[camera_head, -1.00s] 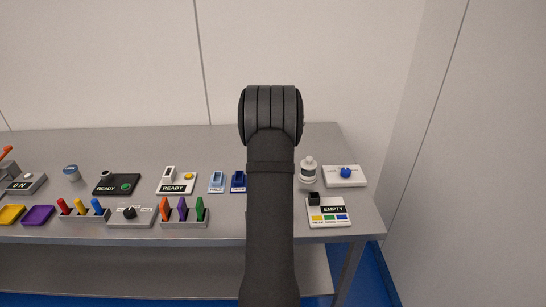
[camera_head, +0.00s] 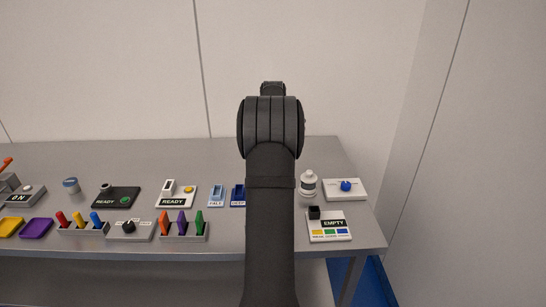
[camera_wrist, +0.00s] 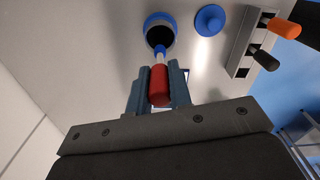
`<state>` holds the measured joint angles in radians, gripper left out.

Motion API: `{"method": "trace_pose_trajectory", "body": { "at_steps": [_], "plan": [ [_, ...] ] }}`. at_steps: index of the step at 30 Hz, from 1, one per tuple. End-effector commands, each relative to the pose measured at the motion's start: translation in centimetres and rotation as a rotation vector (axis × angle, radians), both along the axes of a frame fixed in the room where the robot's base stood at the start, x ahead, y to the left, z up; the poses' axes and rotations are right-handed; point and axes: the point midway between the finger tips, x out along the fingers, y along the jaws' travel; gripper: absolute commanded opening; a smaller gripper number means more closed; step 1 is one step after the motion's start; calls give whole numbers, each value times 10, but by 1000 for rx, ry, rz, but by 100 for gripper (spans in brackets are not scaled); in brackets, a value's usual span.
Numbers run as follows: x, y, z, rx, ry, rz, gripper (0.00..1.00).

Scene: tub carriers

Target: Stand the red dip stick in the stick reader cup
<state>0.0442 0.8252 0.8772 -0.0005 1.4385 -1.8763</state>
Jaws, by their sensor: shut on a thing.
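In the wrist view my gripper (camera_wrist: 158,92) is shut on the red dip stick (camera_wrist: 159,86), gripping its red handle. A short pale stem (camera_wrist: 160,58) shows beyond the handle, pointing at a blue-rimmed round vessel (camera_wrist: 148,25) with a dark opening. I cannot tell whether the tip is over or inside this vessel, or whether a blue patch there is tip or rim. In the head view my arm hides the gripper and stick. A white device marked EMPTY (camera_head: 343,237), with a small black cup (camera_head: 314,212) at its back left corner, looks like the stick reader.
The wrist view shows a blue disc (camera_wrist: 210,20) and a grey rack (camera_wrist: 241,46) with orange and black handles. In the head view, a white bottle (camera_head: 309,185) and a blue-knobbed plate (camera_head: 345,188) stand behind the reader. Racks and devices fill the left; the back strip is clear.

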Motion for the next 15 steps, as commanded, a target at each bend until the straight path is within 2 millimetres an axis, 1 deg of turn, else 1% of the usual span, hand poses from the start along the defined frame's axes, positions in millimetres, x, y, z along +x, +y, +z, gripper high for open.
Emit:
{"method": "trace_pose_trajectory", "body": {
  "at_steps": [6,15],
  "plan": [
    [0,0,9,0,1,0,0],
    [-1,0,10,0,1,0,0]
  ]
}}
